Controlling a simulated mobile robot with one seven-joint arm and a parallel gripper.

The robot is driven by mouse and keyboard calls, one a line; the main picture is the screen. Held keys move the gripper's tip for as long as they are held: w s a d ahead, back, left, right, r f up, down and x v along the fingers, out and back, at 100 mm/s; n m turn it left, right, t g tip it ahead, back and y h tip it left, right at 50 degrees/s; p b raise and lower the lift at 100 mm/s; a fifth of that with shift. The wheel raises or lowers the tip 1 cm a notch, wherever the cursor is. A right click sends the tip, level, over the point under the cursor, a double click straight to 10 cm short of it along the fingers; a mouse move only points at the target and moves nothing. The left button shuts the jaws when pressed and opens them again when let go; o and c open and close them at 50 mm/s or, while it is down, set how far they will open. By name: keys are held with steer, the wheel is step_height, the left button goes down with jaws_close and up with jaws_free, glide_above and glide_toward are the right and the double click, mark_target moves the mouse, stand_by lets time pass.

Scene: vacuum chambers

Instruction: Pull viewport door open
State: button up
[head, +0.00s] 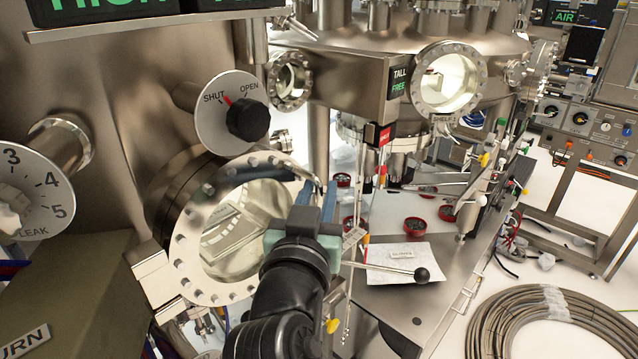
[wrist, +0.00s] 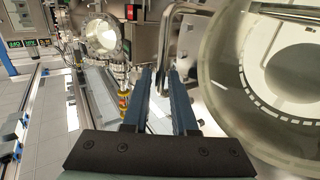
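The viewport door (head: 181,247) is a round, bolted metal ring with a glass window on the chamber at the left. It looks closed against its port, with a hinge block at its lower left. Its glass and rim fill the right of the wrist view (wrist: 212,75). A bent metal bar handle (wrist: 166,40) stands out from the rim; its upper curve also shows in the head view (head: 305,172). My gripper (head: 318,187) is at the handle. In the wrist view its fingers (wrist: 160,76) are apart, with the bar's lower part seemingly between them and no clear contact.
A SHUT/OPEN dial (head: 232,112) sits above the door. A lever with a black ball knob (head: 421,275) sticks out right of my gripper. A steel bench (head: 430,300) holds red-rimmed dishes and a white sheet (head: 398,262). A coiled hose (head: 545,318) lies at the lower right.

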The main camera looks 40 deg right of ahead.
steer(key=shift+w+d, duration=0.15)
steer(key=shift+d, duration=0.05)
jaws_close()
stand_by(1.4)
